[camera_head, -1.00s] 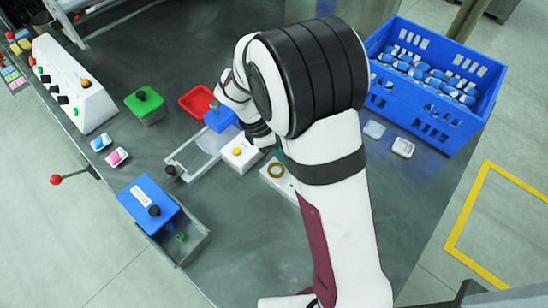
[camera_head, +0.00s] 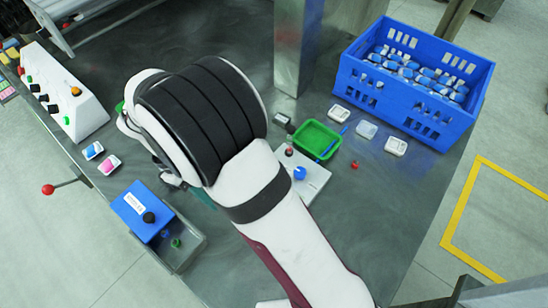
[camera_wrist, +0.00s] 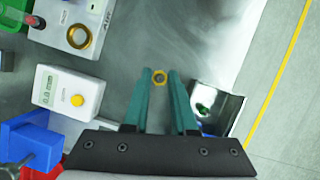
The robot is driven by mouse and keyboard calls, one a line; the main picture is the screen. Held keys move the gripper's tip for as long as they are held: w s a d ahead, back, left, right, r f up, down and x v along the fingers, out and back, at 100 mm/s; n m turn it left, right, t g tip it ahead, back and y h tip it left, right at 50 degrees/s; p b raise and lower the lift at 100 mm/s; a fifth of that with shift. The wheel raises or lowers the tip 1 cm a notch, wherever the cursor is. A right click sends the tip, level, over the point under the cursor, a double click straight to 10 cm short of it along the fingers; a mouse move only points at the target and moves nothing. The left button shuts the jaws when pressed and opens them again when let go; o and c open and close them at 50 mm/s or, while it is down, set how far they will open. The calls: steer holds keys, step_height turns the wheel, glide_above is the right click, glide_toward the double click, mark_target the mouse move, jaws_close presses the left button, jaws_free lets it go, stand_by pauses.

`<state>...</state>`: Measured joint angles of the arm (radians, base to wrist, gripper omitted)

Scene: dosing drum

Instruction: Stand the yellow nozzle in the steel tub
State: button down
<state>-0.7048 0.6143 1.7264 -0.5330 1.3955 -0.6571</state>
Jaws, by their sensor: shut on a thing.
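My gripper (camera_wrist: 159,77) is shut on the yellow nozzle (camera_wrist: 159,75), which shows end-on as a small yellow ring between the teal fingertips. In the head view my arm hides the nozzle and most of the gripper. The steel tub (camera_wrist: 230,108) is to the right of the fingertips in the wrist view, with a gap between them. A green nozzle (camera_wrist: 203,108) is inside it. In the head view the tub (camera_head: 190,250) lies at lower left, beside a blue lid with a black knob (camera_head: 138,208). The green nozzle (camera_head: 176,242) shows in it.
A white box with a display and yellow button (camera_wrist: 68,93) is left of the fingers. A white plate with a brass ring (camera_wrist: 100,18) is at upper left. In the head view a green tray (camera_head: 317,138) and blue crate (camera_head: 412,80) stand right; a white control panel (camera_head: 62,92) stands left.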

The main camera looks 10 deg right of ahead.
steer(key=s+a+f+m, duration=0.2)
steer(key=s+a+m, duration=0.1)
steer(key=s+a, duration=0.55)
steer(key=shift+g+y, duration=0.3)
steer(key=shift+g, duration=0.1)
steer(key=shift+w+a+f, duration=0.15)
steer(key=shift+f, duration=1.25)
steer(key=shift+w+a+f, duration=0.1)
steer(key=shift+f, duration=1.25)
steer(key=shift+f, duration=0.65)
steer(key=shift+c, duration=0.8)
jaws_free()
step_height(320, 180, up, 7)
